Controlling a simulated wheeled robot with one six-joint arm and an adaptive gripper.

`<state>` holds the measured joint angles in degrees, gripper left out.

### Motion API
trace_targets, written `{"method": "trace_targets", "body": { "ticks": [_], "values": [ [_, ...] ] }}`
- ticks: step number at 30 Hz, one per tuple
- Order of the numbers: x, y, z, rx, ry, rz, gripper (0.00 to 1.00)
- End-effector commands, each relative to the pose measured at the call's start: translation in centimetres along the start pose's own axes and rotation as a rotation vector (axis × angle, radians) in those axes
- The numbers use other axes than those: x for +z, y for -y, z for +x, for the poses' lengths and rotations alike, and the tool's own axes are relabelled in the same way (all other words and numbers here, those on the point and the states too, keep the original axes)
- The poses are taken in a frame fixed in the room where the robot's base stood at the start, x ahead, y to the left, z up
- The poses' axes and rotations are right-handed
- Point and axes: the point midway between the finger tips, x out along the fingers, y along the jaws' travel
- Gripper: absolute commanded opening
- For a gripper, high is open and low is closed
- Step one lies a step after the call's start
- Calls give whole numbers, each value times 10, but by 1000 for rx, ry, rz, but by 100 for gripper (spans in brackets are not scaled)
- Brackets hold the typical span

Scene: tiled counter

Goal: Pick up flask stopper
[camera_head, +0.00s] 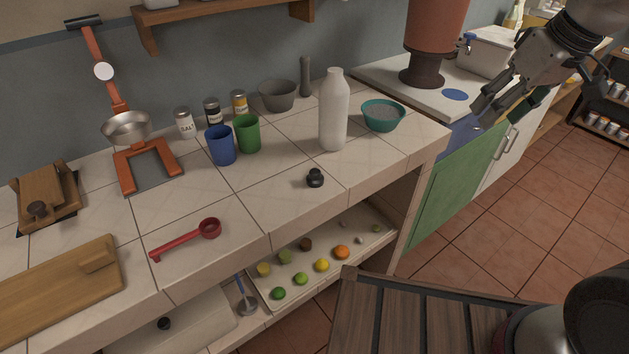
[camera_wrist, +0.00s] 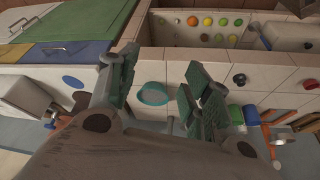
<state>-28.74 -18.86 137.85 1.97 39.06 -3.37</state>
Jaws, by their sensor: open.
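The flask stopper (camera_head: 315,178) is a small black knobbed piece on the tiled counter, in front of a white bottle (camera_head: 333,115). It also shows in the wrist view (camera_wrist: 239,80), right of my fingers. My gripper (camera_head: 492,121) is open and empty, high at the right in the head view, well away from the stopper. In the wrist view my two fingers (camera_wrist: 160,66) stand apart with counter visible between them.
A teal bowl (camera_head: 383,116) stands right of the bottle. Blue (camera_head: 221,146) and green (camera_head: 247,134) cups stand behind left; a red spoon (camera_head: 190,238) lies front left. The tiles around the stopper are clear. A shelf below holds a tray (camera_head: 262,292) with fruit.

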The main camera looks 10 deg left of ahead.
Motion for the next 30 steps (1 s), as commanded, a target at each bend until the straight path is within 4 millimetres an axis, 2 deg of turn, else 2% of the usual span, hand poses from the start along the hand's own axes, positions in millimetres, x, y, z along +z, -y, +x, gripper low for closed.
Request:
{"method": "trace_targets", "body": {
  "ticks": [1, 3, 6, 9, 12, 16, 30],
  "values": [
    [-23, 37, 26, -41, 12, -100, 49],
    [-46, 87, 55, -88, 10, -217, 49],
    [-62, 156, 91, -143, 6, -360, 49],
    [-65, 211, 117, -183, 2, -464, 49],
    [-62, 246, 132, -207, -2, -526, 49],
    [-60, 265, 146, -220, -4, -558, 49],
    [-56, 281, 208, -219, -4, -557, 49]
  ]
}}
